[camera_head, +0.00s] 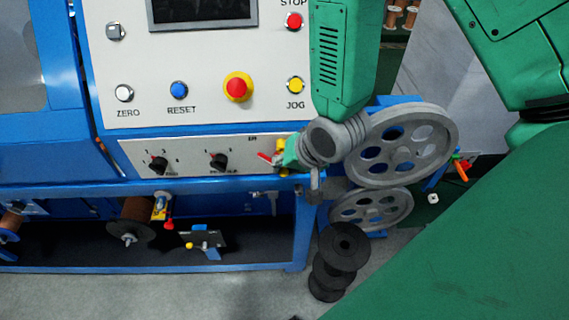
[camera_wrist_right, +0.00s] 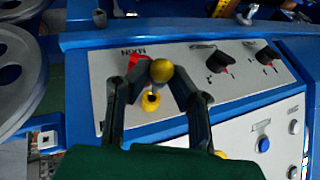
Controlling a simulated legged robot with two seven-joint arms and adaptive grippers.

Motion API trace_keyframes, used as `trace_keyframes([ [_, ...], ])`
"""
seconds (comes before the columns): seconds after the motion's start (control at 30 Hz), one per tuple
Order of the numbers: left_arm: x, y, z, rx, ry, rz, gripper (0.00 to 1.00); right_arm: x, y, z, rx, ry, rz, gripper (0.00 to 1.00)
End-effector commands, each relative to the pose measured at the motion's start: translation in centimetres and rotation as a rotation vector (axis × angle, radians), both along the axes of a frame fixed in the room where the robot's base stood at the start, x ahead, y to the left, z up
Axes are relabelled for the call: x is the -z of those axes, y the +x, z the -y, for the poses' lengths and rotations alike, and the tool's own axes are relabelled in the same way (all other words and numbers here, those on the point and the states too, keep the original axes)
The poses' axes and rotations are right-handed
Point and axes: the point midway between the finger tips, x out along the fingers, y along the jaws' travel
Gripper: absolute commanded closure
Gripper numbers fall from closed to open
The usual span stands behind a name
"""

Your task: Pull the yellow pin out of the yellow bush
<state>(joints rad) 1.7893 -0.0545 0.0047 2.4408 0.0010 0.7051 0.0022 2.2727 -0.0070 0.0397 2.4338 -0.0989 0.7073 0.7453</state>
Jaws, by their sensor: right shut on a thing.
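In the right wrist view, the yellow pin shows as a round yellow knob (camera_wrist_right: 162,71) between the fingertips of my right gripper (camera_wrist_right: 160,73), which is shut on it. The yellow bush (camera_wrist_right: 150,101) shows as a ring on the pale panel, just below the knob in that picture. I cannot tell whether the pin's shank is inside the bush. In the head view, my right gripper (camera_head: 286,153) is at the right end of the lower panel, with yellow parts showing around it; my wrist hides part of this spot. My left gripper is not in view.
A red part (camera_wrist_right: 138,62) lies close beside the fingers. Black knobs (camera_head: 219,160) are on the same panel. Large grey pulleys (camera_head: 405,146) stand right of my wrist. Black spools (camera_head: 340,250) are stacked below. The button panel (camera_head: 200,60) is above.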

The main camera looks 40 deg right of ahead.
Motion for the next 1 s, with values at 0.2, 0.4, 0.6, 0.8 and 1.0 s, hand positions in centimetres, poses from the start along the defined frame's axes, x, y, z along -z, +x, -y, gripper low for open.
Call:
trace_keyframes([
  [0.2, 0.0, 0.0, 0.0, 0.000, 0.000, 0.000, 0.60, 0.0, -0.4, -0.2, 0.000, 0.000, -0.002, 1.00],
  [0.4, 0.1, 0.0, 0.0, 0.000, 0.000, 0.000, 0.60, 0.0, -1.7, -1.1, 0.000, 0.000, -0.002, 1.00],
  [0.6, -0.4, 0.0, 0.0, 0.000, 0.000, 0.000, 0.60, 0.0, -3.0, -1.9, 0.000, 0.000, -0.002, 1.00],
  [0.8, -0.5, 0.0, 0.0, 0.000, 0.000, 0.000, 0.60, 0.0, -3.4, -2.1, 0.000, 0.000, 0.000, 1.00],
  [1.0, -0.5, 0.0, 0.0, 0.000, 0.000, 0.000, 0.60, 0.0, -3.4, -2.1, 0.000, 0.000, 0.000, 1.00],
])
